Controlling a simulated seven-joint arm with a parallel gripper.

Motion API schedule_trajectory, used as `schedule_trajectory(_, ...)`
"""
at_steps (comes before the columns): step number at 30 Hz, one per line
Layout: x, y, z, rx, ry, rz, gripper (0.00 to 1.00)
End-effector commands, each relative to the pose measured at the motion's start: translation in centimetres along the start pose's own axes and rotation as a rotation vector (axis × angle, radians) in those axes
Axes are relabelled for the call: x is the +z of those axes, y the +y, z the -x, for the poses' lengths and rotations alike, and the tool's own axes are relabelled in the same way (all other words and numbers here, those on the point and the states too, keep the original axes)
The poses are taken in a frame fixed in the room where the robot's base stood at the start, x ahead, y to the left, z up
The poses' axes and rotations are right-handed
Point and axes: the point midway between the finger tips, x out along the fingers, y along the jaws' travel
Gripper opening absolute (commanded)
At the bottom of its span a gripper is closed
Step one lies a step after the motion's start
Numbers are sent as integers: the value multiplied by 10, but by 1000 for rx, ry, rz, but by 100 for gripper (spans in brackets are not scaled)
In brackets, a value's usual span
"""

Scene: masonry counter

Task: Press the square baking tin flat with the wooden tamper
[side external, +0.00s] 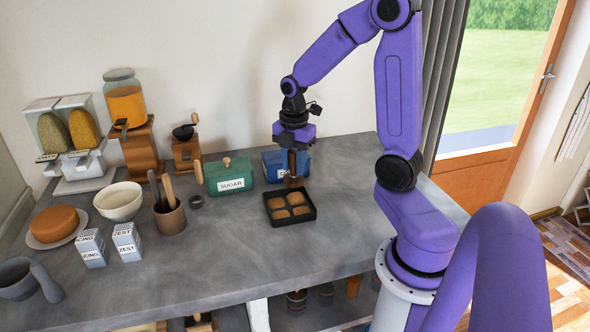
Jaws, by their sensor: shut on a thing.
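The square baking tin (271,218) is black and low-walled and lies on the grey counter, with several brown pieces in it. My gripper (292,151) points down above the tin's back side and is shut on the wooden tamper (292,168). The tamper is brown and roughly upright. Its lower end appears near the tin's back rim; I cannot tell if it touches anything.
A green sugar box (231,177) and a blue box (273,166) stand just behind the tin. A utensil crock (169,217), a white bowl (119,201) and two small cartons (128,243) are to the left. The counter in front of the tin is clear.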

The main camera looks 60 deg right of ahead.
Motion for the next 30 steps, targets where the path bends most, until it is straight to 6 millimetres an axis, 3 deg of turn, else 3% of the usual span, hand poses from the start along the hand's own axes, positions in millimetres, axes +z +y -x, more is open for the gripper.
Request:
schedule_trajectory(18,-1,-1,-49,-2,0,1,0)
schedule_trajectory(30,-1,-1,-57,1,0,1,0)
